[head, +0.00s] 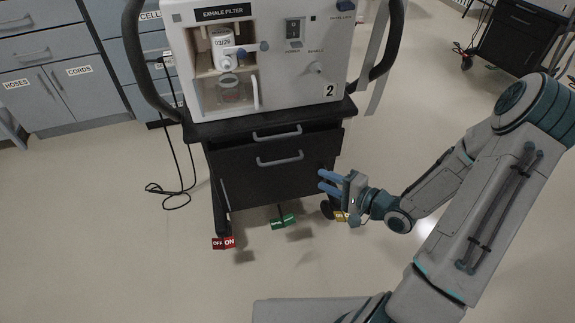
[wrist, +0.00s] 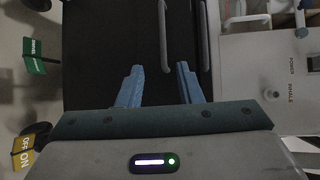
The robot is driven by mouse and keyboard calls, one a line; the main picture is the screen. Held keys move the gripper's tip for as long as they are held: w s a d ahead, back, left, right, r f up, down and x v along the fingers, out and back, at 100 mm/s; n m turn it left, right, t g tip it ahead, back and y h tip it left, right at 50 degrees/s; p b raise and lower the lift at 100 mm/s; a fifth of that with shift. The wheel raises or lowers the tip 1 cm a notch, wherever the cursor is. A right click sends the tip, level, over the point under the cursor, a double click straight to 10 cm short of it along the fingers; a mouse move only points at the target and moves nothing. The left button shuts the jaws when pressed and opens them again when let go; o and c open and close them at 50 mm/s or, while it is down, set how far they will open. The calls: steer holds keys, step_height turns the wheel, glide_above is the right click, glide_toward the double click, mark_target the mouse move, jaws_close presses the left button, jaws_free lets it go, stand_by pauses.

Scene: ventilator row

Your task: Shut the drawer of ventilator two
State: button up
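Ventilator two (head: 329,90) is a white unit marked "2" on a black cart in the head view. The lower front seems to stand forward of the upper one, but how far is unclear. My gripper (head: 322,180) is at the right side of the drawer front, fingers pointing left. In the wrist view its blue fingers (wrist: 159,70) are apart with nothing between them, facing the black front (wrist: 110,50) and handle (wrist: 163,35). Contact cannot be told.
A black cable (head: 180,190) lies on the floor at left. Grey cabinets (head: 60,95) stand behind left. Another dark cart (head: 515,40) is far right. Floor in front is clear.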

mark_target(285, 162)
steer(key=shift+r+b+x, duration=0.15)
steer(key=shift+b+x, duration=1.1)
steer(key=shift+x, duration=2.2)
steer(key=shift+r+b+x, duration=0.15)
steer(key=shift+b+x, duration=1.1)
steer(key=shift+x, duration=2.2)
steer(key=shift+a, duration=0.1)
steer(key=shift+s, duration=0.1)
jaws_close()
